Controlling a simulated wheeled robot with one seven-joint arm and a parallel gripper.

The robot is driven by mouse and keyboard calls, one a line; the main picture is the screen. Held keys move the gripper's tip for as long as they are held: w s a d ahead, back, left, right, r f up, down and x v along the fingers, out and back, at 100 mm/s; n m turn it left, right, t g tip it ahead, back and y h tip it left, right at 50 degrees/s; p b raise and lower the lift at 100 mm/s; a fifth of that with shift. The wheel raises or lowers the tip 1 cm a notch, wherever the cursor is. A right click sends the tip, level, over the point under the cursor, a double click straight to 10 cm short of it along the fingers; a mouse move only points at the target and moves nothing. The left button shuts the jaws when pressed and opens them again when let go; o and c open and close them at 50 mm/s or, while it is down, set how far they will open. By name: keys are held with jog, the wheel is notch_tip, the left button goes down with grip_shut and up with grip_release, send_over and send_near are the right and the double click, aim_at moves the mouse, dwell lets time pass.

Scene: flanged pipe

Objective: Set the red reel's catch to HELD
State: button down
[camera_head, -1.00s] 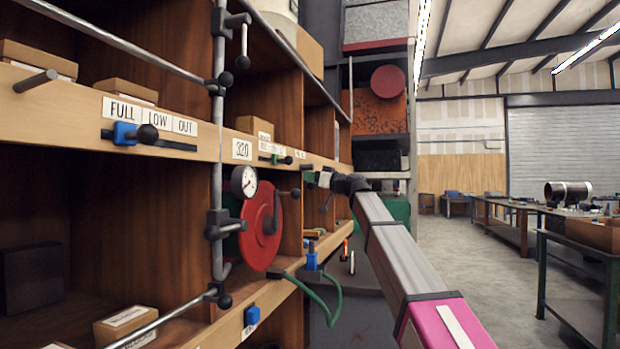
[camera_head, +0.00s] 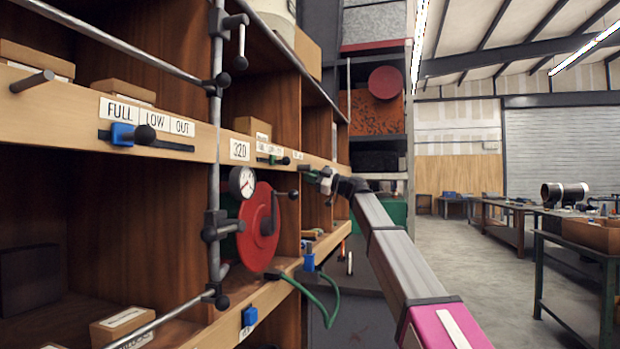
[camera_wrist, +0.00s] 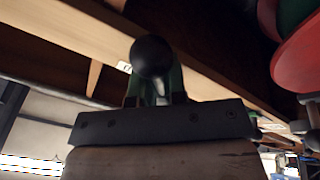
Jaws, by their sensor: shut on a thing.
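The red reel (camera_head: 266,228) stands in a shelf bay, with a dark crank on its face. It also shows at the right edge of the wrist view (camera_wrist: 300,58). My gripper (camera_head: 317,178) is at the shelf rail, beyond and to the right of the reel. In the wrist view a black ball knob (camera_wrist: 151,57) sits between my fingertips (camera_wrist: 155,99), with green parts beside it. My gripper is shut on this knob. A small white label (camera_wrist: 124,67) is partly hidden behind it; I cannot read it, nor the catch's setting.
A blue slider (camera_head: 122,134) sits by the FULL, LOW and OUT labels. A green slider with a black knob (camera_head: 284,160) is on the same rail. A gauge (camera_head: 242,182), upright pipe (camera_head: 214,130) and green hose (camera_head: 318,302) are near the reel. Open floor lies right.

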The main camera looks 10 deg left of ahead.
jog(key=shift+w+f+n, duration=0.1)
jog(key=shift+f+n, duration=0.1)
jog(key=shift+n, duration=0.3)
jog(key=c, duration=1.2)
grip_release()
jog(key=shift+o, duration=0.2)
jog(key=shift+w+r, duration=0.1)
jog(key=w+v, duration=0.1)
jog(key=v, duration=0.9)
jog(key=shift+s+d, duration=0.35)
jog(key=shift+s, duration=0.15)
